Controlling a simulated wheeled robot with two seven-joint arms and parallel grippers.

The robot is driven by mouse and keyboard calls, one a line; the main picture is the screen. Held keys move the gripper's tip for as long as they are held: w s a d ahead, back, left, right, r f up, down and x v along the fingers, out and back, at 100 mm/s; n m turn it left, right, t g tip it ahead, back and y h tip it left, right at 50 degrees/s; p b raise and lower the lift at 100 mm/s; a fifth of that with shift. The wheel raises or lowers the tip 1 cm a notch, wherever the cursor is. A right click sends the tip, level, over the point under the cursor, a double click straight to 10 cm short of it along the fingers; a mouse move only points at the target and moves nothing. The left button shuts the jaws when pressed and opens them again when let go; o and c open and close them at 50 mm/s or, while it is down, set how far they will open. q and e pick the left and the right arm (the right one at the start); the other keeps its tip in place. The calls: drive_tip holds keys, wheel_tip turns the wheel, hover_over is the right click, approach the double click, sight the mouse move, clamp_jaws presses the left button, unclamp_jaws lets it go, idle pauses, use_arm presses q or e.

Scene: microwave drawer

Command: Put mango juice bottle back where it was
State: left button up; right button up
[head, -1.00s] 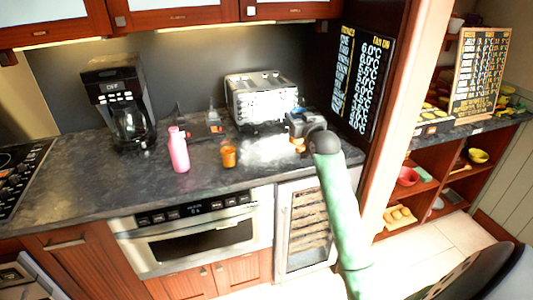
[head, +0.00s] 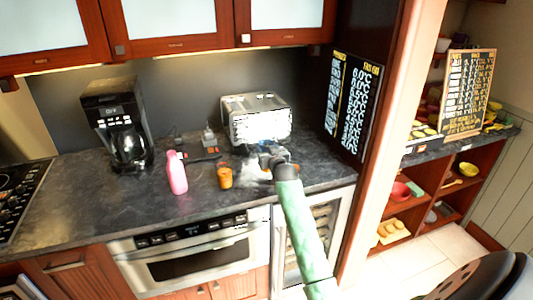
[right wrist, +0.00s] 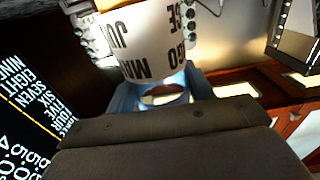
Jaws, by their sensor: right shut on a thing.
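The mango juice bottle (right wrist: 150,42) fills the top of the right wrist view, with a white label whose dark letters appear upside down. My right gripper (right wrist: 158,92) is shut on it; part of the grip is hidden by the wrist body. In the head view my right gripper (head: 266,156) is over the counter in front of the toaster, and the bottle is hard to make out there. I cannot tell whether the bottle touches the counter. My left gripper is not in view.
A pink bottle (head: 177,174) and a small orange container (head: 225,177) stand on the dark counter (head: 90,198), left of my right gripper. A silver toaster (head: 257,120) is behind it. A coffee maker (head: 120,125) stands farther left. A black menu board (head: 353,105) is at right.

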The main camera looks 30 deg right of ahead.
wheel_tip(320, 180, down, 2)
drive_tip(key=shift+f+p, duration=0.2)
drive_tip(key=shift+p, duration=0.4)
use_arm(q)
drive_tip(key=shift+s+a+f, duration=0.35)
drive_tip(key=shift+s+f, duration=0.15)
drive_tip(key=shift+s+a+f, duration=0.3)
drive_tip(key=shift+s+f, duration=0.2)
use_arm(e)
drive_tip(key=shift+f, duration=0.25)
drive_tip(key=shift+f, duration=0.1)
drive_tip(key=o, duration=1.2)
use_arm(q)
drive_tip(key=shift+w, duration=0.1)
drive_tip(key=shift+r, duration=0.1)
use_arm(e)
drive_tip(key=shift+s+a, duration=0.1)
drive_tip(key=shift+s, duration=0.15)
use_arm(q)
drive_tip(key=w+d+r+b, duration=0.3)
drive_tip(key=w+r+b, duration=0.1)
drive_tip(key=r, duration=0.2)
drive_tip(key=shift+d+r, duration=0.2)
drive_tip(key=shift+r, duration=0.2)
use_arm(e)
drive_tip(key=v, duration=1.1)
drive_tip(key=shift+s, duration=0.25)
